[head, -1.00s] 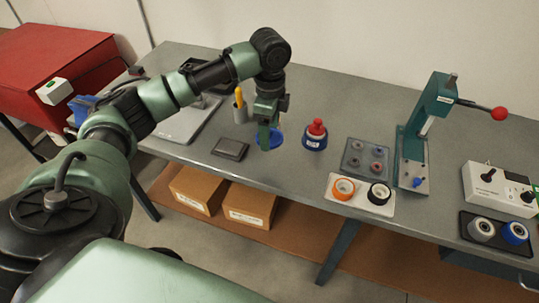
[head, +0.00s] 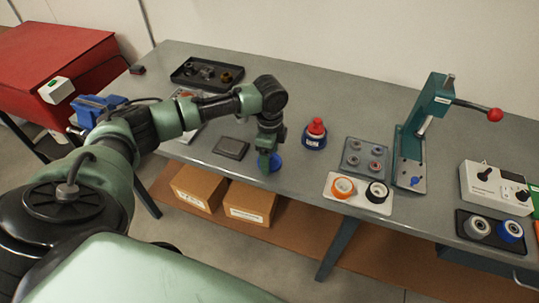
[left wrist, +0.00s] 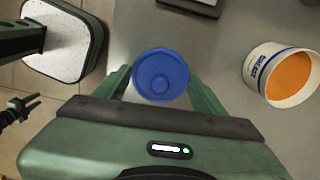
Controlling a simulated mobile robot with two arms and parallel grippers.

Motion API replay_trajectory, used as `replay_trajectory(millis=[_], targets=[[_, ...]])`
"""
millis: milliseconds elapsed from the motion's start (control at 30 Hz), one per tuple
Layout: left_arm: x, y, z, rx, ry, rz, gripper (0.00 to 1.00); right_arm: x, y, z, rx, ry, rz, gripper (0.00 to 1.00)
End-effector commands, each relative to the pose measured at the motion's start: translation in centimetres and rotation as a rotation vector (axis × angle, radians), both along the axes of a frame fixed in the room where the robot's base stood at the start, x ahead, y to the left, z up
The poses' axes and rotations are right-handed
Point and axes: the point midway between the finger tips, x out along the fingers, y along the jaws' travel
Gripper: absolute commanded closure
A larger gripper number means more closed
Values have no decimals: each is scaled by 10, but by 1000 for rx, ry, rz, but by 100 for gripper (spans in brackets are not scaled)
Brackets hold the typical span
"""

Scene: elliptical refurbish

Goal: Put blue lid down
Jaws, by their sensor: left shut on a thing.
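My left gripper (head: 267,160) is shut on the blue lid (head: 276,162), near the front edge of the grey workbench (head: 300,185). In the left wrist view the round blue lid (left wrist: 160,75) lies flat between the two green fingers, its top face to the camera. I cannot tell whether it touches the bench. An open white jar (left wrist: 283,75) with a blue label and orange contents stands to the right in the wrist view, apart from the lid; my arm seems to hide it in the head view.
A dark flat pad (head: 231,147) lies left of the gripper.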

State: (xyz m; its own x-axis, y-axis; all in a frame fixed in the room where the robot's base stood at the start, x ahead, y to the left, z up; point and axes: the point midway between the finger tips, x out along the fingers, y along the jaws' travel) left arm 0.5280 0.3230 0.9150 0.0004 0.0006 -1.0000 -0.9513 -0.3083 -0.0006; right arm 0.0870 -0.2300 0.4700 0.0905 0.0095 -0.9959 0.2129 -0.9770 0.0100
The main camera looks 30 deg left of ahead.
Motion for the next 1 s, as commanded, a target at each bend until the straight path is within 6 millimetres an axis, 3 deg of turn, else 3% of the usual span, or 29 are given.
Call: replay_trajectory(millis=[100, 133, 200, 633, 1000], targets=[[0, 0, -3, 0, 1, 0, 68, 1, -1, 1, -1, -1, 0, 64], [0, 0, -3, 0, 0, 0, 21, 1, -1, 0, -1, -1, 0, 64], [0, 0, -3, 0, 0, 0, 8, 1, -2, 0, -2, -1, 1, 64], [1, 1, 8, 1, -2, 1, 8, 1, -7, -2, -8, -2, 0, 64], [2, 0, 82, 0, -5, 0, 8, 1, -7, -19, -8, -2, -1, 64]])
